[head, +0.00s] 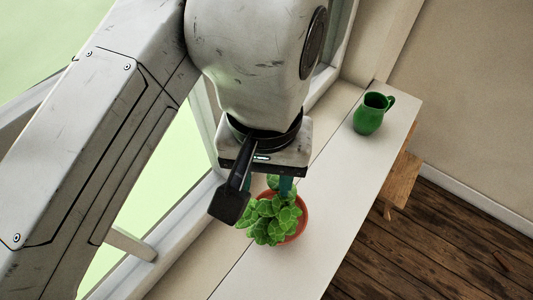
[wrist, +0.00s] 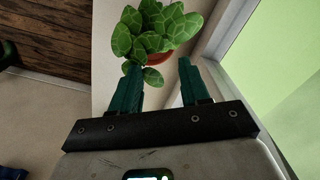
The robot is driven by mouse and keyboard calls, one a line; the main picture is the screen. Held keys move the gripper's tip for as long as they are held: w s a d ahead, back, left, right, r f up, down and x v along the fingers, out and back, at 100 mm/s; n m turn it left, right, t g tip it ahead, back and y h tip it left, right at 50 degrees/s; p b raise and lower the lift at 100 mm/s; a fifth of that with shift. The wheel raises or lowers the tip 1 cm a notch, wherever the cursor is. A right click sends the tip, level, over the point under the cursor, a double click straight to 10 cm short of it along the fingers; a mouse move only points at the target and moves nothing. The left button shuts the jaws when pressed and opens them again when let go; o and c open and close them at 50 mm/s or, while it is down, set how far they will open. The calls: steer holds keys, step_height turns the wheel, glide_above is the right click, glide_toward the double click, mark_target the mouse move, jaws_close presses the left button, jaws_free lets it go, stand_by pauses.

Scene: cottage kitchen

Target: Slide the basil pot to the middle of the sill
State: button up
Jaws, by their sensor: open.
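The basil pot (head: 302,214) is a terracotta pot with a bushy green plant. It stands on the white sill (head: 335,178), between the window and the sill's room-side edge. My gripper (head: 279,185) is above the plant in the head view, its teal fingers pointing down and partly hidden by the leaves and my wrist. In the wrist view my gripper (wrist: 158,75) is open, with its two fingers apart. The plant (wrist: 155,28) and a bit of the pot's rim (wrist: 158,58) show beyond the fingertips. I cannot tell whether a finger touches the leaves.
A green jug (head: 369,115) stands on the sill towards its far right end. The window frame (head: 170,218) runs along the sill's left side. Bare sill lies between pot and jug. A dark wooden floor (head: 440,240) lies below the sill's right edge.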

mark_target(266, 200)
steer(key=shift+f, duration=0.1)
step_height(266, 200, down, 11)
steer(key=b, duration=0.4)
steer(key=shift+r+b, duration=0.2)
steer(key=shift+b, duration=0.2)
steer(key=shift+c, duration=0.4)
jaws_close()
